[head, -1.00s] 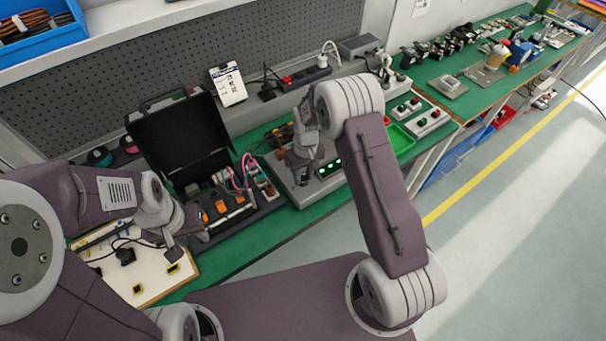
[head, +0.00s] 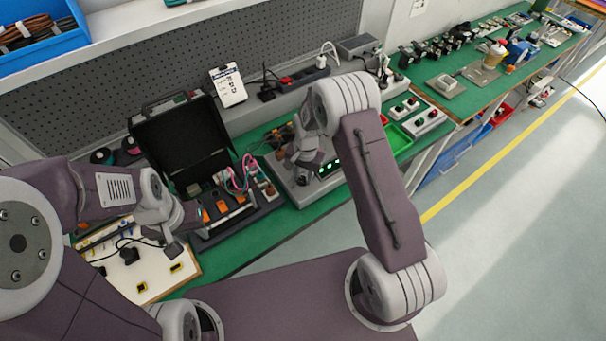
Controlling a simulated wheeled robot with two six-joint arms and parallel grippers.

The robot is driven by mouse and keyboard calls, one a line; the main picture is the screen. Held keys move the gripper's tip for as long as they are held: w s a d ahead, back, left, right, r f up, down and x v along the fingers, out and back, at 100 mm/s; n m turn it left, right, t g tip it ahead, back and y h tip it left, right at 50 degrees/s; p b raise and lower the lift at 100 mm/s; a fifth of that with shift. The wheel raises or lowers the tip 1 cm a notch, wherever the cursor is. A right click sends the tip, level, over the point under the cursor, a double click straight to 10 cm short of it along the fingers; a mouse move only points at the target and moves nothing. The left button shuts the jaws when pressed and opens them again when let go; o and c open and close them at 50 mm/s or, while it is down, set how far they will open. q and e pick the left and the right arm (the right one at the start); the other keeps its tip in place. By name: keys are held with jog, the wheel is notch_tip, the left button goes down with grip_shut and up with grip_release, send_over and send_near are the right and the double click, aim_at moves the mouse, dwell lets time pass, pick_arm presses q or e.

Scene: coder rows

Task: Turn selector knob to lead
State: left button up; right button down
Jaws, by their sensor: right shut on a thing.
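A grey device (head: 293,194) with a row of green lights (head: 329,167) lies on the green bench mat in the middle. My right gripper (head: 300,177) is low over the left part of its top, beside the lights, and is shut on the selector knob. The knob is hidden by the gripper and wrist, so its pointer and any labels cannot be read. My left gripper (head: 178,246) hangs at the left, near the front edge of an open black case. Its fingers are too small to tell open from shut.
The open black case (head: 178,150) holds wires and orange parts. A white board (head: 128,272) with a black cable lies at front left. A green tray (head: 398,138) and a button box (head: 428,121) stand right of the device. A label card (head: 228,86) leans behind.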

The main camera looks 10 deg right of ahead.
aim_at(305, 178)
jog(key=shift+m, duration=1)
jog(key=c, duration=1.1)
grip_release()
jog(key=shift+o, duration=0.2)
notch_tip(305, 178, up, 9)
jog(key=shift+s+d, duration=0.2)
